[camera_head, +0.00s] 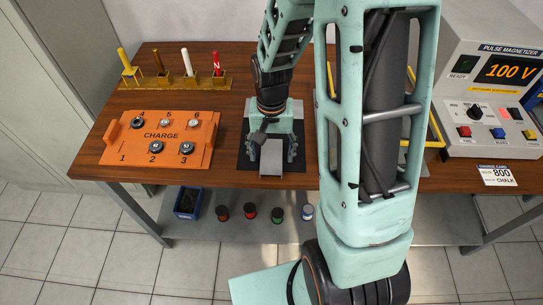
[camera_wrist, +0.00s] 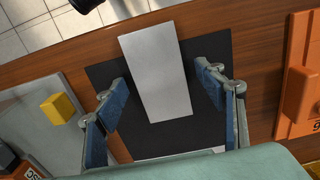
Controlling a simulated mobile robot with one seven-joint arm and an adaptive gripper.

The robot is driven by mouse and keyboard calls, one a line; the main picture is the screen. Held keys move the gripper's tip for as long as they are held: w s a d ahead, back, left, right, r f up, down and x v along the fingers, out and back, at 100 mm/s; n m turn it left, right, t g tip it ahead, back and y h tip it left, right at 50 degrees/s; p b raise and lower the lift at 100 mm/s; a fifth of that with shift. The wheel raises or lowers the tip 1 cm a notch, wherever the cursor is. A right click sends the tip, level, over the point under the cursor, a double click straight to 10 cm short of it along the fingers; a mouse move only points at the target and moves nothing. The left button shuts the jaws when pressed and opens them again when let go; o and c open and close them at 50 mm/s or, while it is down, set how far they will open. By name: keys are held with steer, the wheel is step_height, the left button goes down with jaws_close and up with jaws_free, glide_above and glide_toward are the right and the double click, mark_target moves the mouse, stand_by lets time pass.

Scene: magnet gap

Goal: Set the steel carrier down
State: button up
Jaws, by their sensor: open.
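The steel carrier (camera_wrist: 155,60) is a flat, pale grey rectangular plate. It appears to lie on the black mat (camera_wrist: 205,130), its far end reaching past the mat's edge toward the table's front edge. It also shows in the head view (camera_head: 272,168). My gripper (camera_wrist: 161,82) is open, with one blue-padded finger on each side of the carrier and a visible gap on both sides. In the head view my gripper (camera_head: 272,150) is low over the mat and hides the carrier's rear part.
The orange CHARGE board (camera_head: 160,140) with several round pieces is left of the mat. A brass rack (camera_head: 170,83) stands behind it. The pulse magnetizer (camera_head: 490,90), showing 100 V, is at the right. A lower shelf (camera_head: 350,232) holds a blue bin (camera_head: 187,203) and several small cans.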

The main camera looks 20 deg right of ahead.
steer(key=shift+c, duration=0.2)
steer(key=c, duration=1.4)
steer(key=shift+r, duration=0.1)
steer(key=shift+c, duration=0.2)
